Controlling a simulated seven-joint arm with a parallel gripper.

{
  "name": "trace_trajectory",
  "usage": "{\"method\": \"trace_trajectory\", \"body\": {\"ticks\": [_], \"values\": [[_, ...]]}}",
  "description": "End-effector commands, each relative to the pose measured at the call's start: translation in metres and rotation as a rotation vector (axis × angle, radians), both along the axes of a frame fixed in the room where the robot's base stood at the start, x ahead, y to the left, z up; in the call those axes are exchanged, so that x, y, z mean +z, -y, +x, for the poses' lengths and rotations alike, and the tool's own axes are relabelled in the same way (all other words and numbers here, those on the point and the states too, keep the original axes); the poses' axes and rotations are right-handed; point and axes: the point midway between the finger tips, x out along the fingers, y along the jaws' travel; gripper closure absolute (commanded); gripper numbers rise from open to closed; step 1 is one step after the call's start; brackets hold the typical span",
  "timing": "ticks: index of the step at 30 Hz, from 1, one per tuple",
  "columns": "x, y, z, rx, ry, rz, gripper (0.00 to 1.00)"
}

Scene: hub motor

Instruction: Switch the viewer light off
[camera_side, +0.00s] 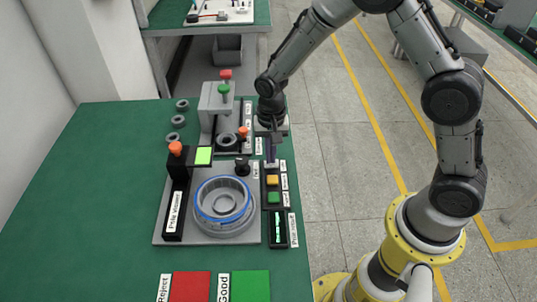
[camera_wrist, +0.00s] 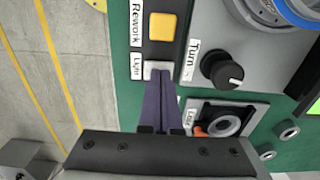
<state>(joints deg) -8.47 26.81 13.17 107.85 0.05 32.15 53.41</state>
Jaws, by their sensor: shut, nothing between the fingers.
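My gripper (camera_wrist: 160,84) is shut and empty, its purple fingertips at the lower edge of the white button (camera_wrist: 157,67) beside the "Light" label (camera_wrist: 137,66). The tips cover part of this button; I cannot tell whether they press it. The black pole viewer (camera_side: 174,205) stands at the left of the grey plate, with an orange knob on top. A square panel (camera_side: 203,156) beside it glows bright yellow-green.
Below the light button are a yellow button (camera_side: 272,180), labelled Rework, and a green button (camera_side: 273,197). A black turn knob (camera_wrist: 222,70) stands close to the fingers. The ring-shaped motor part (camera_side: 222,202) sits on the plate. Red (camera_side: 191,286) and green (camera_side: 250,286) pads lie in front.

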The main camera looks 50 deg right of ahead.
Motion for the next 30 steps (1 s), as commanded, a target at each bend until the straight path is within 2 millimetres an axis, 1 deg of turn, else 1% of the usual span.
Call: {"method": "trace_trajectory", "body": {"ticks": [7,11,14,18,24,27,30], "values": [[0.002,0.000,0.001,0.000,0.001,0.000,1.00],[0.014,-0.002,0.002,0.000,0.005,0.001,1.00],[0.032,-0.003,0.005,0.000,0.006,0.001,1.00],[0.063,-0.007,0.008,0.000,0.007,0.001,1.00],[0.104,-0.011,0.011,0.001,0.005,0.001,1.00],[0.119,-0.012,0.012,0.001,0.004,0.001,1.00],[0.130,-0.013,0.013,0.001,0.002,0.001,1.00]]}}
